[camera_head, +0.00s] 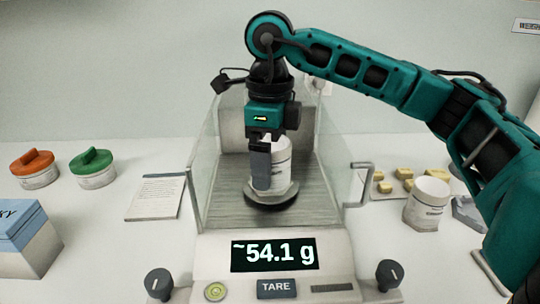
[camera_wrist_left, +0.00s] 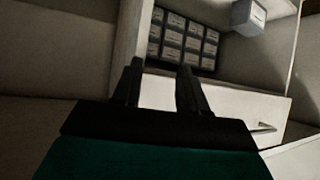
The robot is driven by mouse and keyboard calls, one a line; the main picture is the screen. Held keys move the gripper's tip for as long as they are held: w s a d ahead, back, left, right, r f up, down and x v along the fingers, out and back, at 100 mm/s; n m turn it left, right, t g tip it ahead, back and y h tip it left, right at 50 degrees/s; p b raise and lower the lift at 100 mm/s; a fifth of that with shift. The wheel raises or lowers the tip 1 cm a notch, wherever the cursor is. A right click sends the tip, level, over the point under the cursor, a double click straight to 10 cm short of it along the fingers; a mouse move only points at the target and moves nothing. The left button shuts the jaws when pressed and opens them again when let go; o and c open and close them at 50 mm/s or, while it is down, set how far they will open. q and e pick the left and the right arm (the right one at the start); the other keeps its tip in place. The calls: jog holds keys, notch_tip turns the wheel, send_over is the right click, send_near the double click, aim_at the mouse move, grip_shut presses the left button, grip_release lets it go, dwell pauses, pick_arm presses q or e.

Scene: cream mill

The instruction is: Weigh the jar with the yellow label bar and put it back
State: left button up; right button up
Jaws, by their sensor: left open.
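A white jar (camera_head: 277,160) stands upright on the round pan (camera_head: 271,200) of the balance (camera_head: 215,250). Its label is mostly hidden and I cannot see the bar's colour. The display (camera_head: 274,254) reads "~54.1 g". My right gripper (camera_head: 261,182) reaches down inside the glass shield, with a finger in front of the jar's left side. Whether its jaws are closed on the jar is hidden. My left gripper (camera_wrist_left: 158,80) shows only in the left wrist view, open with nothing between its fingers.
Another white jar (camera_head: 428,203) stands right of the balance, beside several yellowish blocks (camera_head: 405,174). Orange-lidded (camera_head: 36,170) and green-lidded (camera_head: 92,168) tubs, a card (camera_head: 156,196) and a blue-topped box (camera_head: 22,240) are at left. The left wrist view shows rows of labelled boxes (camera_wrist_left: 180,40).

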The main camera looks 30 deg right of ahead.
jog(key=shift+o, duration=0.3)
pick_arm(q)
jog(key=r+p, duration=0.1)
jog(key=p, duration=0.1)
jog(key=a+r+p, duration=0.1)
jog(key=shift+s+a+y+p, duration=0.15)
jog(key=shift+s+y+p, duration=0.15)
jog(key=shift+s+p, duration=0.05)
pick_arm(e)
notch_tip(320, 180, up, 13)
jog(key=shift+f, duration=0.1)
